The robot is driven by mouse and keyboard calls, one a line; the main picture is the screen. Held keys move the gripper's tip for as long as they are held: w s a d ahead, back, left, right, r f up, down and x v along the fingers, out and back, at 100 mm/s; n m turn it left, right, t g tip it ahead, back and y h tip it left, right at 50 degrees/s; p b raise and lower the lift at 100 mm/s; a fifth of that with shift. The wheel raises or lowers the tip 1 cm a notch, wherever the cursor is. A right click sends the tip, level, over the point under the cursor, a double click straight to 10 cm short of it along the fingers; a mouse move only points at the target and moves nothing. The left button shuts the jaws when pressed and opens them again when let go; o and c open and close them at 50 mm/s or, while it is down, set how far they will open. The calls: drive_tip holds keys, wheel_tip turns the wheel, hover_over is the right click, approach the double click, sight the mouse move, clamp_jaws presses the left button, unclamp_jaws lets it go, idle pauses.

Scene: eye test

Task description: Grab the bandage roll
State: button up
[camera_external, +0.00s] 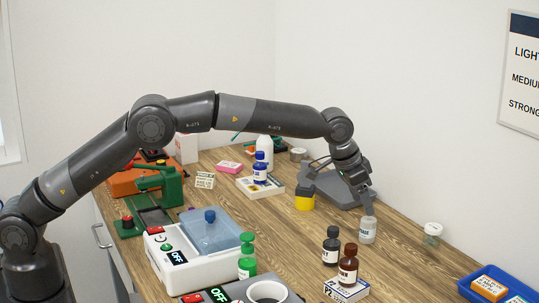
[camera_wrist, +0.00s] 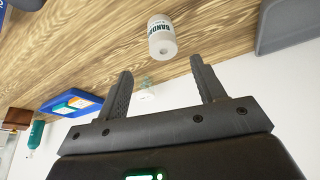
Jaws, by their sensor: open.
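The bandage roll (camera_external: 368,231) is a small whitish cylinder with a printed label, standing upright on the wooden table, right of centre. In the wrist view the bandage roll (camera_wrist: 162,38) shows near the top middle, its label partly readable as "BAND". My gripper (camera_external: 369,203) is just above it in the external view, pointing down. In the wrist view my gripper (camera_wrist: 161,82) has its two dark fingers wide apart with nothing gripped. The roll lies beyond the fingertips, roughly in line with the gap between them. Whether a finger touches it cannot be told.
A white-capped clear jar (camera_external: 432,233) stands to the right. A dark bottle (camera_external: 331,246) and a brown bottle (camera_external: 348,265) stand in front. A grey stand (camera_external: 335,188) is close behind. A blue tray (camera_external: 467,283) with an orange box sits at the right edge.

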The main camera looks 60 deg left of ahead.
sight(364, 220)
drive_tip(key=x, duration=0.4)
drive_tip(key=shift+f, duration=0.3)
drive_tip(key=x, duration=0.5)
drive_tip(key=shift+s+a+f, duration=0.25)
drive_tip(key=shift+s+a, duration=0.1)
drive_tip(key=shift+a, duration=0.05)
drive_tip(key=c, duration=1.1)
